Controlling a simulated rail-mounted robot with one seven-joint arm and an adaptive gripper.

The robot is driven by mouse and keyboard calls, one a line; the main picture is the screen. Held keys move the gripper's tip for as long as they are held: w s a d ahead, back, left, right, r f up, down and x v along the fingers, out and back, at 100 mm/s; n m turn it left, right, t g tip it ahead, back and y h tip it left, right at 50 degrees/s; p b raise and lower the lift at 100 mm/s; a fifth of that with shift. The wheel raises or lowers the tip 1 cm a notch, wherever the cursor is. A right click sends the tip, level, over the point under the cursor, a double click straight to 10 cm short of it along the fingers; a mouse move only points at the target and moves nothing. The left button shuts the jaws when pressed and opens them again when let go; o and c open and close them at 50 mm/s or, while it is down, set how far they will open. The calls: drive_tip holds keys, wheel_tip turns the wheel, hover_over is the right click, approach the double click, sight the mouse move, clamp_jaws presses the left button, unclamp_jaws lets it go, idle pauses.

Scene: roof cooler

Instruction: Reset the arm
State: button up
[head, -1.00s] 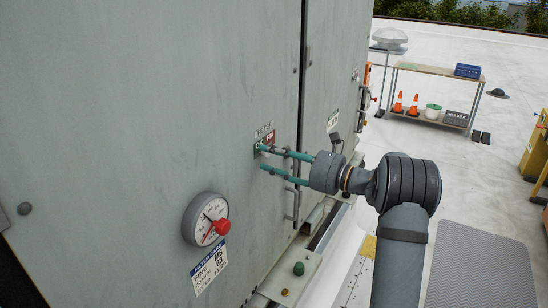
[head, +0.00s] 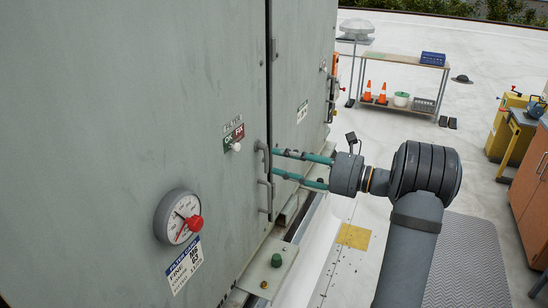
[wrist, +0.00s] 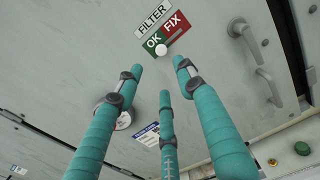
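My gripper (head: 276,161) has teal-wrapped fingers, which also show in the wrist view (wrist: 160,78). They are spread apart with nothing between them, so it is open and empty. It is in front of the grey cooler cabinet (head: 110,110), beside the door handles (head: 265,160). The green and red FILTER OK/FIX label (head: 234,137), with a white knob (head: 237,147) at its lower edge, is left of the fingertips. In the wrist view the label (wrist: 166,37) is beyond the fingertips and apart from them.
A round gauge (head: 180,217) with a red knob is on the cabinet at left. A ledge with a green button (head: 276,260) runs below the door. A bench (head: 405,63) with cones and yellow and orange carts stand on the roof. Open roof is right of the cabinet.

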sight(238, 149)
idle(0.3)
drive_tip(key=x, duration=1.2)
drive_tip(key=shift+w, duration=0.1)
drive_tip(key=shift+w+d+p, duration=0.35)
drive_tip(key=shift+w+p, duration=0.15)
drive_tip(key=shift+w, duration=0.05)
drive_tip(key=shift+w+d+p, duration=0.3)
drive_tip(key=shift+w+p, duration=0.15)
drive_tip(key=shift+w, duration=0.15)
drive_tip(key=shift+w+d, duration=0.2)
drive_tip(key=shift+s+a, duration=0.15)
drive_tip(key=shift+a, duration=0.05)
